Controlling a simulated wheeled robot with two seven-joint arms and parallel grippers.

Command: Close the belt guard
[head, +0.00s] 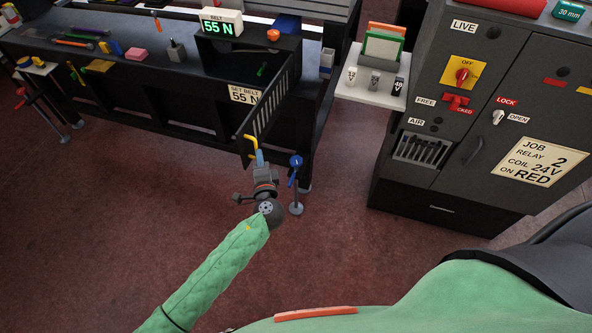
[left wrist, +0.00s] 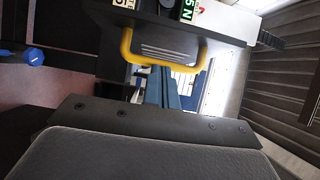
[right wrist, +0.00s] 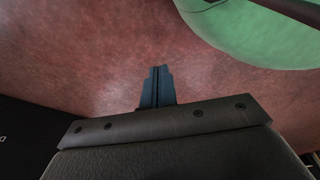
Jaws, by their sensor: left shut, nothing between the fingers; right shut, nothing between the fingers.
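The belt guard (head: 273,103) is a dark slatted panel standing swung out from the front of the bench's belt housing, so it is open. Its yellow handle (head: 250,144) is at the near lower end. My left gripper (head: 260,157) is at the handle, with blue fingers shut and nothing between them. In the left wrist view the yellow handle (left wrist: 165,64) lies just beyond the blue fingertips (left wrist: 166,74); I cannot tell whether they touch it. My right gripper (right wrist: 156,72) is shut and empty above the red floor; the head view does not show it.
The bench (head: 120,62) carries tools, colored blocks and a display (head: 222,22) reading 55 N. A stand with a blue top (head: 296,162) is just right of my left gripper. A small white shelf (head: 372,93) and dark cabinet (head: 470,110) are at right. Floor in front is clear.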

